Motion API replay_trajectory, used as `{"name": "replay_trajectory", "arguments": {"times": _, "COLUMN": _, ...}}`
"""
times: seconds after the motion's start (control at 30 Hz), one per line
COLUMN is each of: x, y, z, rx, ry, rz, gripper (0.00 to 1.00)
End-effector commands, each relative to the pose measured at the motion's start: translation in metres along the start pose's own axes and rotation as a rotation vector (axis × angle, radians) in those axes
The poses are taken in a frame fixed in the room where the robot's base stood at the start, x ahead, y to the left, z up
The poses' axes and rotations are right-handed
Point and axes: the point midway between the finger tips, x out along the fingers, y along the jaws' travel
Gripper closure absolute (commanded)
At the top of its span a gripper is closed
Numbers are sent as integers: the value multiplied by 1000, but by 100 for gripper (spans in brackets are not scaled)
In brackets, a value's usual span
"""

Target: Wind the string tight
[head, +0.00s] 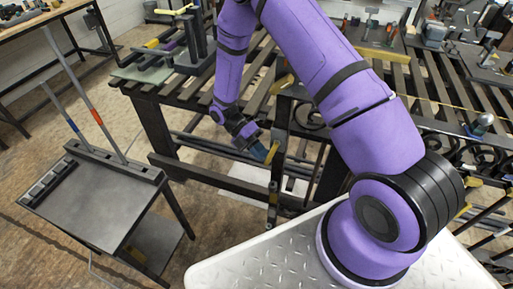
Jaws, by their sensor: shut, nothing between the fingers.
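My purple arm reaches over the front of a dark slatted bench (190,100). My gripper (268,153) hangs low at the bench's front side, shut and empty. A thin yellowish line, possibly the string (455,105), runs across the slats at the right. Its left end is hidden behind my arm, and I cannot tell how taut it is. Dark scroll ironwork (462,146) shows at the right, partly covered by my arm.
A grey metal side table (95,205) with upright rods stands at the left. A dark fixture (190,50) sits on the bench's left end. Several tools (390,32) lie at the back right. A wooden workbench (40,18) is at the far left. Open floor shows between.

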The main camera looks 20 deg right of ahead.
Motion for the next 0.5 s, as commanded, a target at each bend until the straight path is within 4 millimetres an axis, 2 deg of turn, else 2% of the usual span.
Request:
{"name": "replay_trajectory", "arguments": {"times": 0.2, "x": 11, "y": 2, "z": 3, "rx": 39, "ry": 8, "rz": -135, "gripper": 100}}
{"name": "replay_trajectory", "arguments": {"times": 0.5, "x": 18, "y": 0, "z": 5, "rx": 37, "ry": 7, "rz": -126, "gripper": 100}}
